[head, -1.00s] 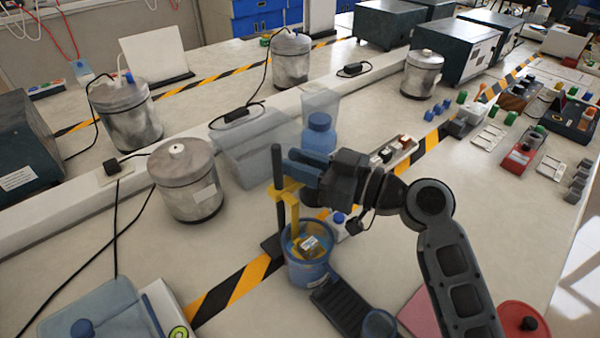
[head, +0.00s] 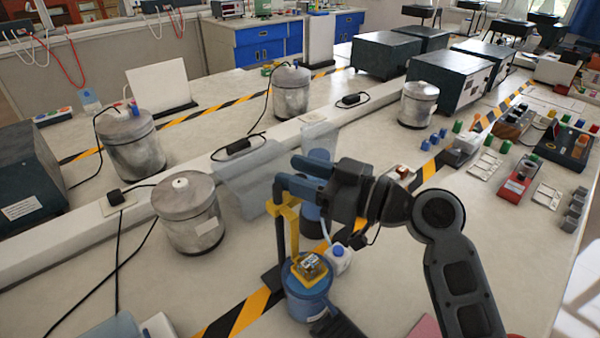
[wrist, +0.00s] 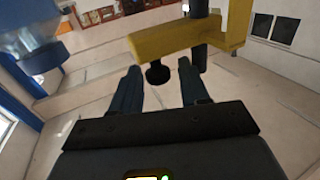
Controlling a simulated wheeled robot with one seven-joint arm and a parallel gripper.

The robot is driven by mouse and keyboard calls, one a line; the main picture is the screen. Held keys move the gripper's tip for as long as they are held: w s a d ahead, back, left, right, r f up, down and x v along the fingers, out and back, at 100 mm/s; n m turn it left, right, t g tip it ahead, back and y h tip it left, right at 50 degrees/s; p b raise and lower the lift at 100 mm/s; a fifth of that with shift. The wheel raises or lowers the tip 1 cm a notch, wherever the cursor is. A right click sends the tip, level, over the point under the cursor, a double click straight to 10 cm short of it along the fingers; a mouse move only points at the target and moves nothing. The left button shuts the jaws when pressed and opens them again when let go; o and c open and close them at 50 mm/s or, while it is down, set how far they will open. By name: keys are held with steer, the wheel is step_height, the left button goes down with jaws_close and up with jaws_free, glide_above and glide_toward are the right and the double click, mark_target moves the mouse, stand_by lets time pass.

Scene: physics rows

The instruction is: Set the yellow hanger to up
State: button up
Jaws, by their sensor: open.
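The yellow hanger (head: 288,212) is on a dark upright pole (head: 280,238), close to the pole's top. Its yellow strip runs down to a small metallic block in a yellow holder (head: 309,265), at the rim of a blue bucket (head: 308,303). My gripper (head: 292,178) is open at the pole's top, just above the hanger in the picture. In the wrist view the yellow hanger (wrist: 178,41) crosses in front of my open fingers (wrist: 160,80). Its dark knob (wrist: 158,73) appears between the fingertips. I cannot tell whether they touch it.
A small white bottle (head: 340,257) is right of the bucket. A grey lidded canister (head: 190,222) stands left, with clear table between it and the pole.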

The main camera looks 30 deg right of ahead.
steer(key=shift+s+d+f, duration=0.15)
steer(key=shift+s+d, duration=0.1)
steer(key=b+v, duration=0.2)
steer(key=v, duration=0.5)
steer(key=shift+s, duration=0.1)
